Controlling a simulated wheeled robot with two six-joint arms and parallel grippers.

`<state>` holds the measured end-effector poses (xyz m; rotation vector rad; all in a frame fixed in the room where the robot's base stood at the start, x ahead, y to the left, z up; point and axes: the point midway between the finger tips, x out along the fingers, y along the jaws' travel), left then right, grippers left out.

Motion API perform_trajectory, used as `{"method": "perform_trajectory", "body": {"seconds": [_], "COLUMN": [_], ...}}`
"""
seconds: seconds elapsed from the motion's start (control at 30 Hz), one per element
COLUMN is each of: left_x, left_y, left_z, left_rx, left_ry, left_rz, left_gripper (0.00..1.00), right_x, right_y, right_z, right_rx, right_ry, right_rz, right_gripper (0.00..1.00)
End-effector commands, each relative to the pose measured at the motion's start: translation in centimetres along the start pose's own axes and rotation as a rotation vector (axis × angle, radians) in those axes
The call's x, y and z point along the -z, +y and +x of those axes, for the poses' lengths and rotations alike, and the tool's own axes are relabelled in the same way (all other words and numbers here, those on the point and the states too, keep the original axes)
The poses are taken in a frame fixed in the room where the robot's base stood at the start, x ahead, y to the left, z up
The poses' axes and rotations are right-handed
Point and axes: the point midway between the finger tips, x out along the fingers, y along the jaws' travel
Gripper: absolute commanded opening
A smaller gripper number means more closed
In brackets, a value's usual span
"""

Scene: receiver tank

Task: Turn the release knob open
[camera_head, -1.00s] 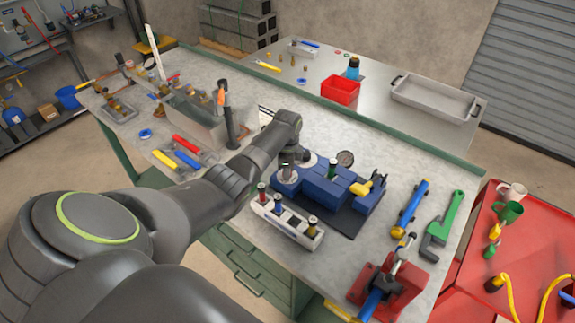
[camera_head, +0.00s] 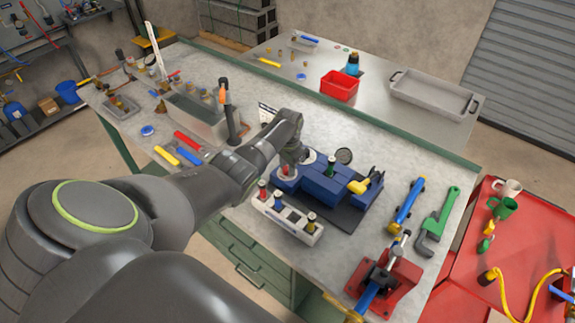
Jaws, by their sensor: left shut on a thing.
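The blue receiver tank (camera_head: 318,187) lies on a dark mat on the workbench, with a yellow fitting (camera_head: 358,187) at its right end and a green-topped fitting (camera_head: 330,167) on top. My left gripper (camera_head: 289,163) points down at the tank's left end, its jaws small and partly hidden by my wrist. It is shut on a small red part there, which looks like the release knob (camera_head: 286,171). The knob's angle is too small to tell. My right gripper is not in view.
A white rack (camera_head: 290,222) with several coloured-top fittings stands just in front of the tank. A blue bar tool (camera_head: 408,205), a green wrench (camera_head: 437,220) and a red vise (camera_head: 392,285) are to its right. A dark round gauge (camera_head: 344,156) is behind.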

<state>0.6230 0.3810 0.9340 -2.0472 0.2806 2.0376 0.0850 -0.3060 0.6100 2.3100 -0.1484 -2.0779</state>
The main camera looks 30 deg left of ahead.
Motion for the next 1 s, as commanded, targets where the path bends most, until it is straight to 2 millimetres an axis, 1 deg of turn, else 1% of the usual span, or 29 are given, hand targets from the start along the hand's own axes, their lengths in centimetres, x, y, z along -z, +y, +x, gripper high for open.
{"method": "perform_trajectory", "body": {"seconds": [0.23,0.63,0.67,0.8,1.0], "left_x": [0.06,0.09,0.09,0.07,0.03], "left_y": [-0.14,-0.14,-0.14,-0.10,-0.04], "left_z": [-0.13,-0.14,-0.14,-0.10,-0.05], "left_rx": [0.004,0.004,0.004,0.003,0.001], "left_ry": [0.000,0.001,0.001,0.000,-0.001], "left_rz": [-0.044,-0.048,-0.048,-0.047,-0.046], "left_gripper": [0.06,0.06,0.32,0.50,0.50], "right_x": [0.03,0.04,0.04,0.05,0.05], "right_y": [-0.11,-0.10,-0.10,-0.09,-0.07], "right_z": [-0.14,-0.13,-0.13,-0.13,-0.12], "right_rx": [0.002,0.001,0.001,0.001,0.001], "right_ry": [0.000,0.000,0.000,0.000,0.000], "right_rz": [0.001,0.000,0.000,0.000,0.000], "right_gripper": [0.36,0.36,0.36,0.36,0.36]}}
